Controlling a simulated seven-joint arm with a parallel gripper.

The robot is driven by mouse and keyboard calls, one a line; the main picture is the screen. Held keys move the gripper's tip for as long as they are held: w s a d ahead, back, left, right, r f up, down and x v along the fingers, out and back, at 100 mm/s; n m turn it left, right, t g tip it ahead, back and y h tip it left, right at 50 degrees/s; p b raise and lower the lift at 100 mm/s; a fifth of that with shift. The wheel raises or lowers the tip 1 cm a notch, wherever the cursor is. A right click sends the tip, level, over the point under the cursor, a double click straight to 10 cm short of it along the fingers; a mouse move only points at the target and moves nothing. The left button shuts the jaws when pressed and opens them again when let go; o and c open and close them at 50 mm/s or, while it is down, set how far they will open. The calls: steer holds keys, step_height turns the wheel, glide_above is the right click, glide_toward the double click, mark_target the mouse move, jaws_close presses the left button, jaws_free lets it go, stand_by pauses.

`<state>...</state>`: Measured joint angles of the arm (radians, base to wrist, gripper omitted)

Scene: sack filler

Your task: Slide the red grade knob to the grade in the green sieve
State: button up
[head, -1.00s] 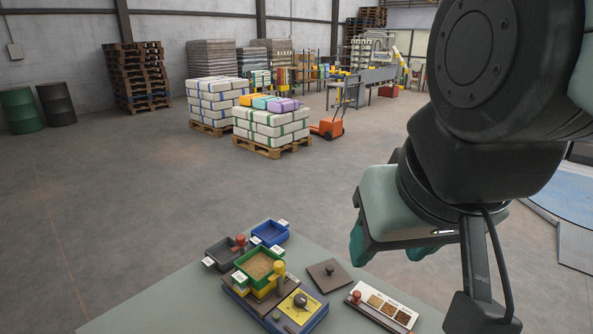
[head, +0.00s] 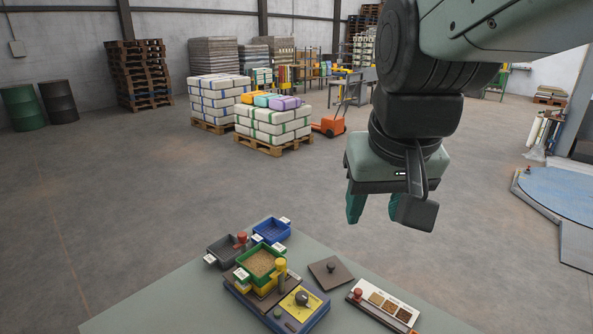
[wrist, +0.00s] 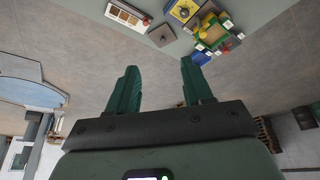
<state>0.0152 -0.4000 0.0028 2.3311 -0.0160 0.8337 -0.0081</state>
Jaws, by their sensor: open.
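The red grade knob (head: 357,294) sits at the left end of the grade board (head: 387,304), at the table's right part. The board is white with three samples of differing grain and colour; it also shows in the wrist view (wrist: 128,14). The green sieve (head: 243,273) stands on the yellow and blue machine at the left and holds tan grain (head: 260,262). My gripper (head: 374,212) is open and empty in the air above and beyond the table, away from the knob. Its two teal fingers (wrist: 157,80) are spread apart in the wrist view.
A dark lid with a knob (head: 331,272) lies between the machine and the board. A blue tray (head: 271,231) and a dark grey tray (head: 222,253) stand behind the sieve. A yellow plate with a black dial (head: 302,299) is at the machine's front. The table front is bare.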

steer(key=w+d+f+g, duration=0.2)
steer(key=w+f, duration=0.4)
steer(key=w, duration=0.4)
steer(key=m+g, duration=0.1)
steer(key=g, duration=0.1)
glide_above(358, 291)
step_height(358, 291, down, 22)
step_height(358, 291, down, 11)
steer(key=shift+r, duration=0.1)
jaws_close()
